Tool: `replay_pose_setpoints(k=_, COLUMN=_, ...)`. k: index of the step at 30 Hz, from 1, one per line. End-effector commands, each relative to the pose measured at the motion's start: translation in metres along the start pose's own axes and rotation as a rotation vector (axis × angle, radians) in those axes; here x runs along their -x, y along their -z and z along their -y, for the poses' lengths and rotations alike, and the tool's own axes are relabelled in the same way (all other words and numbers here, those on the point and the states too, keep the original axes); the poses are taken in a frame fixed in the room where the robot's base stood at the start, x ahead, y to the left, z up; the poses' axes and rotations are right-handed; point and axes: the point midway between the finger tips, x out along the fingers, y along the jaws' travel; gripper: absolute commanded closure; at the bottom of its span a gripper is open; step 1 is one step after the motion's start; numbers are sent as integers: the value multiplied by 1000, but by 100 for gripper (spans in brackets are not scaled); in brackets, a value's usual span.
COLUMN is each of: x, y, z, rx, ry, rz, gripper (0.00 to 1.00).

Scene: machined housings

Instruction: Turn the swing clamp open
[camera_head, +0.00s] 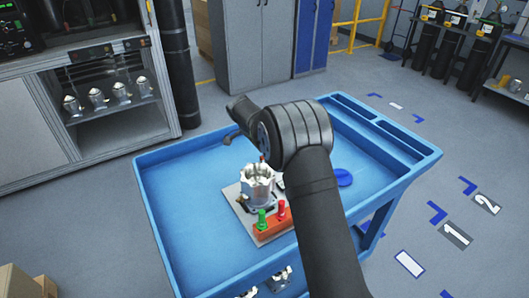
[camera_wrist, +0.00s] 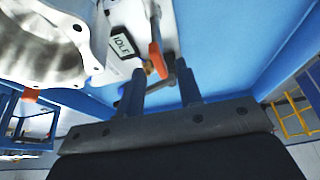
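The swing clamp (camera_wrist: 155,58) shows in the wrist view as an orange-red lever with a brass-coloured end, beside a machined silver housing (camera_wrist: 50,40). My gripper (camera_wrist: 160,72) is open, its two dark fingers standing apart. The lever's lower end appears between or just beyond the fingertips; I cannot tell whether they touch it. In the head view the housing (camera_head: 257,185) stands upright on a grey plate (camera_head: 236,204) on the blue cart. A small red tip (camera_head: 262,157) shows above it. My arm hides the gripper fingers there.
A red block (camera_head: 270,228) with a green knob and a red knob sits at the plate's front. A blue disc (camera_head: 343,178) lies right of the plate. A small display reading IDLE (camera_wrist: 122,43) is near the clamp. The cart's left floor (camera_head: 195,205) is clear.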

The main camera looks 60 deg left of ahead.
Motion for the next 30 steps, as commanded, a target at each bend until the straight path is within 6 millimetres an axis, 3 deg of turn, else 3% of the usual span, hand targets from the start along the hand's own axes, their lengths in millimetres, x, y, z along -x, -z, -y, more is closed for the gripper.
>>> replay_pose_setpoints(k=12, x=100, y=0, z=1, rx=0, ry=5, rz=0, gripper=67)
replay_pose_setpoints(k=18, x=139, y=-1, z=0, rx=0, ry=4, rz=1, gripper=67)
replay_pose_setpoints(k=24, x=159, y=0, z=0, rx=-1, ry=1, rz=1, gripper=67)
replay_pose_setpoints(k=30, x=162, y=0, z=0, rx=0, ry=0, rz=1, gripper=67)
